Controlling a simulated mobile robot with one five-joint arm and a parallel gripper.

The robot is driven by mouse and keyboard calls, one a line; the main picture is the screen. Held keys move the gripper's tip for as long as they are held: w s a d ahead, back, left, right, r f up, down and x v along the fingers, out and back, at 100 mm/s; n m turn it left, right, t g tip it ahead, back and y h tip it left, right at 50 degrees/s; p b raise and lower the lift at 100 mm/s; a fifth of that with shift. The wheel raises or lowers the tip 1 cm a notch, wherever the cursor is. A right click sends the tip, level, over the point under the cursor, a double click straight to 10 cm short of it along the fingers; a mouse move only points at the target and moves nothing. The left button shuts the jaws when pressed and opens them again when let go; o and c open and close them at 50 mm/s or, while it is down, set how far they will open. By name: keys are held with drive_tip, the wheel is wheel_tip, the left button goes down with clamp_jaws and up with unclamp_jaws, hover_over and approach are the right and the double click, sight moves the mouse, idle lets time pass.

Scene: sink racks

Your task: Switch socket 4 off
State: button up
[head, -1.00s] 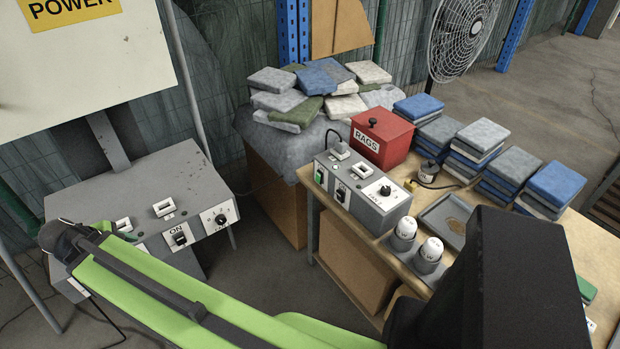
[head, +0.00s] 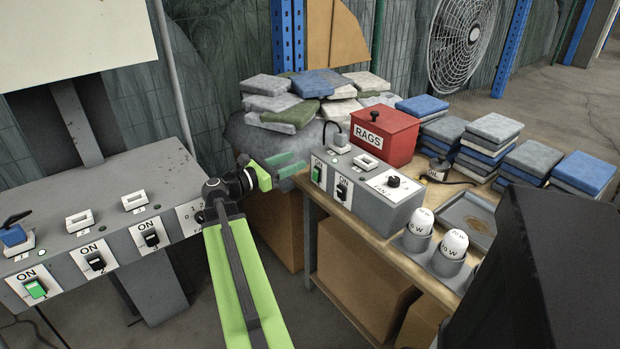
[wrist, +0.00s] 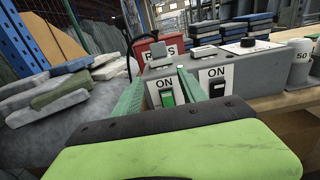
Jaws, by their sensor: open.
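A grey socket box (head: 385,206) stands on the wooden bench. Its front has a green switch (head: 316,174) and a black switch (head: 342,190), each under an ON label. A plug with a black cable (head: 338,148) sits in one top socket; another top socket is empty. I cannot read socket numbers. My gripper (head: 288,163) is open and empty, just left of this box. In the wrist view its two green fingers (wrist: 160,76) flank the green switch (wrist: 167,99), seemingly still short of it; the black switch (wrist: 217,87) is right of the fingers. Contact cannot be told.
Another grey box (head: 120,240) at left has a blue plug (head: 14,238), a green switch (head: 36,289) and black switches. A red RAGS box (head: 385,130), bulb holders (head: 430,240) and folded cloth stacks (head: 495,130) are on the bench. A rag pile (head: 300,100) stands behind.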

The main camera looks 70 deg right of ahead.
drive_tip(key=b, duration=0.5)
approach(316, 169)
drive_tip(key=x, duration=0.7)
drive_tip(key=shift+s+d+r, duration=0.2)
drive_tip(key=shift+d, duration=0.1)
clamp_jaws()
drive_tip(key=shift+f, duration=0.15)
